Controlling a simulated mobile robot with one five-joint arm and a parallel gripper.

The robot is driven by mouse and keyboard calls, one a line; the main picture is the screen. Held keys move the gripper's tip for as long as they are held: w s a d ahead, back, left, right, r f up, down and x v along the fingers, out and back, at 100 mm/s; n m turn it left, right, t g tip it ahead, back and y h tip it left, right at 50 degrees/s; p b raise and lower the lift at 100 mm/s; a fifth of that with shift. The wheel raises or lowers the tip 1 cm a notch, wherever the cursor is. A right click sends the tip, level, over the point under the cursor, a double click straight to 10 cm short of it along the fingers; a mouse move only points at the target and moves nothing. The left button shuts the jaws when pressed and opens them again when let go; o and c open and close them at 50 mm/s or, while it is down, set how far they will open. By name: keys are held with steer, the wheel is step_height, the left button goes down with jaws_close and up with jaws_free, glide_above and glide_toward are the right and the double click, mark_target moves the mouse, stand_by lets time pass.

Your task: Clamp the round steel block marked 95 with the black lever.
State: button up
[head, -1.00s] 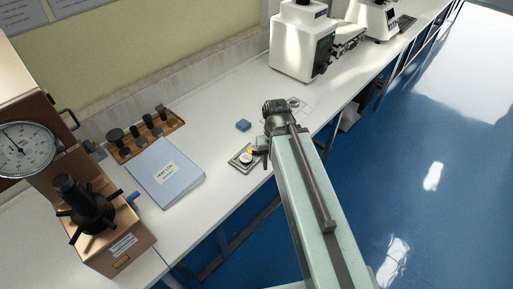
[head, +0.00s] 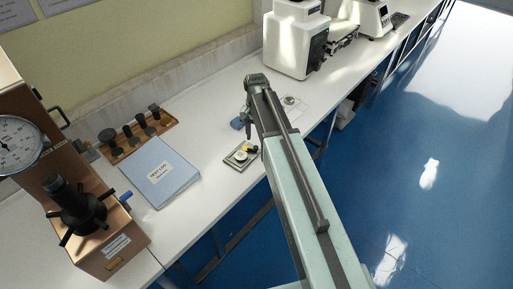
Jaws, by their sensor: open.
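A small square clamp plate (head: 232,164) lies near the front edge of the white bench. A round pale steel block (head: 240,157) sits on it; its marking is too small to read. A small black lever (head: 252,149) with a yellow part beside it is at the plate's back right. My gripper (head: 248,131) is open and points down, just behind the plate and above the bench. It is apart from the block and looks empty. Its fingers are small and partly hard to make out.
A blue block (head: 237,123) is close behind my gripper. A blue logbook (head: 160,172) and a wooden rack of dark parts (head: 137,136) lie left. A brown hardness tester (head: 88,225) stands front left, a white machine (head: 294,40) at the back. A round disc (head: 289,100) lies right.

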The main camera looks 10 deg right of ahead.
mark_target(256, 146)
step_height(256, 146, down, 6)
steer(key=b, duration=0.4)
steer(key=shift+r, duration=0.4)
jaws_close()
